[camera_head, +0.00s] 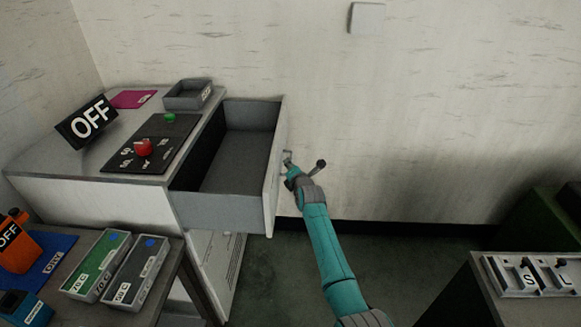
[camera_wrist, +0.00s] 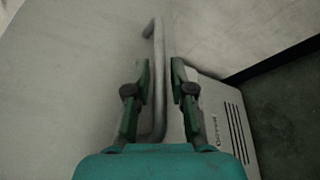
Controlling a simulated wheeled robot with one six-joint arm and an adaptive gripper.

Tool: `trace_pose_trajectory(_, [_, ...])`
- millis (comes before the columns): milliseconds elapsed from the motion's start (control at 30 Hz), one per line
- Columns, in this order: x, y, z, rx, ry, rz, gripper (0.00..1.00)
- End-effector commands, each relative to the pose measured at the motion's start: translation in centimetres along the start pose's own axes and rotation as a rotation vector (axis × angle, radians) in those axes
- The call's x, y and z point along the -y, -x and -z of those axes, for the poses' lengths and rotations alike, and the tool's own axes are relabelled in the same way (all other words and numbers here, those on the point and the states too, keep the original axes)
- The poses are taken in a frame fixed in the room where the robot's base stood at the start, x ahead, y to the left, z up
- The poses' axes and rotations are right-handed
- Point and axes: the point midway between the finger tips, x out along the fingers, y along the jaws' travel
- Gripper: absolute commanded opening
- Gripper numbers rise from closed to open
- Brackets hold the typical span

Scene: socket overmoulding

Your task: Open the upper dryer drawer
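The upper dryer drawer (camera_head: 225,208) is grey and empty, and stands pulled far out of the white dryer cabinet (camera_head: 100,197). Its front panel (camera_head: 276,165) faces right in the head view. The bar handle (camera_wrist: 158,105) on the panel shows in the wrist view. My gripper (camera_head: 290,165) is at the handle in the head view. In the wrist view my gripper (camera_wrist: 160,75) has one finger on each side of the bar, with narrow gaps showing between bar and fingers. The fingers look open around it; any contact lower down is unclear.
On the dryer top are a control panel with a red knob (camera_head: 143,147), an OFF sign (camera_head: 88,122) and a small grey tray (camera_head: 188,95). A table with labelled boxes (camera_head: 97,264) stands front left. Another bench (camera_head: 515,311) stands right. Floor (camera_head: 400,262) between is clear.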

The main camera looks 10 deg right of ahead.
Motion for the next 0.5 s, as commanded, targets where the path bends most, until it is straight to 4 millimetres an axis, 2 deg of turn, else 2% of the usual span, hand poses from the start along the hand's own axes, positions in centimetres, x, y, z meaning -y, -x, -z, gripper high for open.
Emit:
trace_pose_trajectory(267, [0.0,0.9,0.0,0.000,0.000,-0.001,0.23])
trace_pose_trajectory(500, [0.1,4.0,0.0,0.000,0.000,0.000,0.23])
